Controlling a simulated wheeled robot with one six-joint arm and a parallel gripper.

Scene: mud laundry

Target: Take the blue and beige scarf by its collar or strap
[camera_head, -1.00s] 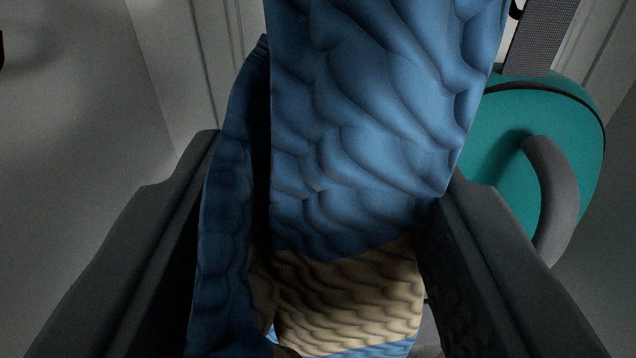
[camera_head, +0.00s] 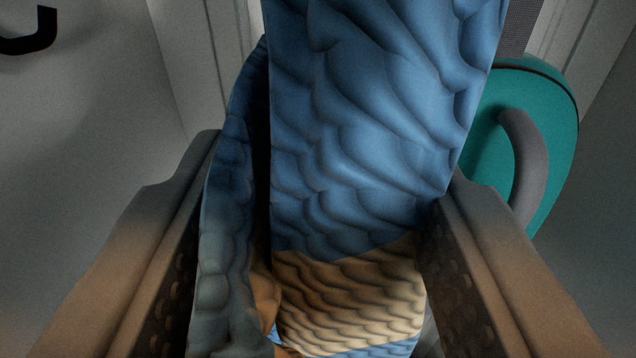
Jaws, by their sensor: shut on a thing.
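The blue and beige scarf (camera_head: 365,130) fills the middle of the view, with a wide blue length at the top and a beige band (camera_head: 345,295) below it. A narrower, darker blue fold (camera_head: 228,215) hangs along its left side. My gripper (camera_head: 325,190) has one dark finger at each side of the scarf and is shut on it. The scarf covers the space between the fingers, so the exact gripped part is hard to tell. No collar or strap can be made out.
A teal rounded object with a grey handle (camera_head: 525,165) stands behind the scarf at the right. A black hook (camera_head: 30,32) is on the grey wall at the upper left. Pale panels stand behind. The space at the left looks clear.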

